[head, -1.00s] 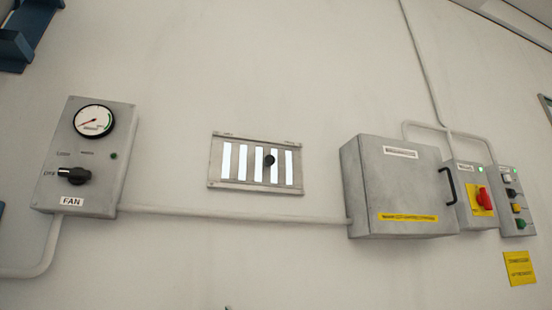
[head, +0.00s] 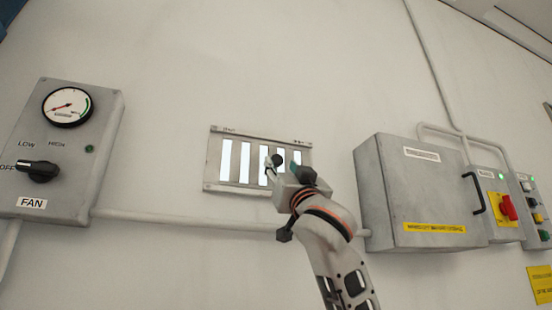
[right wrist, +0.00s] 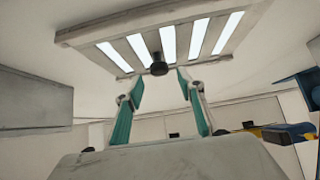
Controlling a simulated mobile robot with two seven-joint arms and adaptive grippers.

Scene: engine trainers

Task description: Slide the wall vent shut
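The wall vent (head: 254,160) is a grey metal plate on the wall with several upright slots. The slots show bright, so the vent stands open. Its black knob (head: 278,159) sits right of the vent's middle. In the right wrist view the knob (right wrist: 158,66) sticks out at the vent's lower edge, with the bright slots above it. My right gripper (head: 283,165) is in front of the knob. In the right wrist view its teal-padded fingers (right wrist: 159,84) are apart and empty, with the knob lined up between and just past the tips. Contact cannot be told. My left gripper is not in view.
A fan control box (head: 65,150) with a gauge and a black switch is at the left. A grey cabinet (head: 425,195) with a handle juts out at the right, beside a red switch (head: 508,207). A conduit (head: 180,219) runs below the vent.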

